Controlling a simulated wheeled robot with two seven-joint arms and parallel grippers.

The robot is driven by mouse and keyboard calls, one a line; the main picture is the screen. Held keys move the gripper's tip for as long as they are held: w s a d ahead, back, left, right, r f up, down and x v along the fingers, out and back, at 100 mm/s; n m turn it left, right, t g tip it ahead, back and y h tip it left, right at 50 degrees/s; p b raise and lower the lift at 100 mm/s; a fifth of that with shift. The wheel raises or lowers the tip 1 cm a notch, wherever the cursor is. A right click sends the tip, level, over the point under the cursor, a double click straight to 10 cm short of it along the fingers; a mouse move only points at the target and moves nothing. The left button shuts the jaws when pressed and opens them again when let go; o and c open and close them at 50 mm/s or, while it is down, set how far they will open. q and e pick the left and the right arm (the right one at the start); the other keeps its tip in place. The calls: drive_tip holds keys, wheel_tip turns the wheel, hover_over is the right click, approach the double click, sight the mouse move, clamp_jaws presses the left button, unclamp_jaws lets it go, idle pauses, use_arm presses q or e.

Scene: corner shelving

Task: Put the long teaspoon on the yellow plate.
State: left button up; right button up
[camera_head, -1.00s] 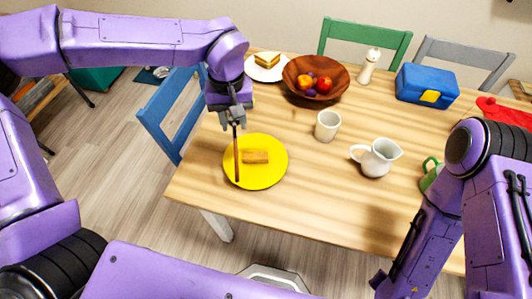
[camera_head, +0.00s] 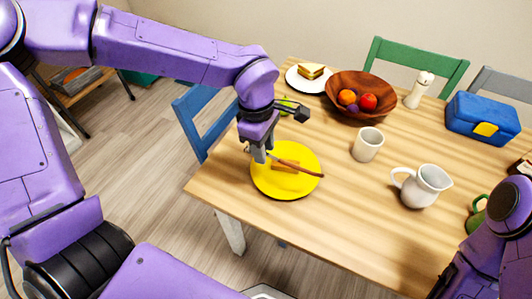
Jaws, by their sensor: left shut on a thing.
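The yellow plate (camera_head: 268,187) lies near the left end of the wooden table, with a light brown bar-shaped piece of food (camera_head: 283,167) on it. My left gripper (camera_head: 261,156) is at the plate's upper left edge, pointing down. It is shut on one end of the long teaspoon (camera_head: 303,170), a thin brown utensil. The teaspoon slants across the plate, over the food, with its far end near the plate's right rim. Whether it touches the plate or food I cannot tell. My right arm shows at the right edge, its gripper out of view.
A white cup (camera_head: 368,145) and a white jug (camera_head: 421,187) stand right of the plate. A fruit bowl (camera_head: 345,108), a white plate with a sandwich (camera_head: 295,81), a shaker (camera_head: 418,91) and a blue lunchbox (camera_head: 477,115) are further back. A green item lies behind my left gripper.

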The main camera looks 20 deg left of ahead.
use_arm(q)
drive_tip(key=w+f, duration=0.1)
drive_tip(key=w+a+f, duration=0.1)
drive_tip(key=f, duration=0.1)
drive_tip(key=shift+w+f, duration=0.2)
drive_tip(key=shift+w, duration=0.05)
wheel_tip(320, 180, down, 3)
drive_tip(key=shift+r, duration=0.15)
drive_tip(key=shift+f, duration=0.25)
drive_tip(key=shift+f, duration=0.5)
drive_tip(key=o, duration=1.1)
drive_tip(key=shift+r, duration=0.1)
drive_tip(key=r, duration=0.4)
drive_tip(key=a+r, duration=0.1)
drive_tip(key=r, duration=0.3)
drive_tip(key=r+p, duration=0.1)
drive_tip(key=r, duration=0.4)
drive_tip(key=shift+a, duration=0.15)
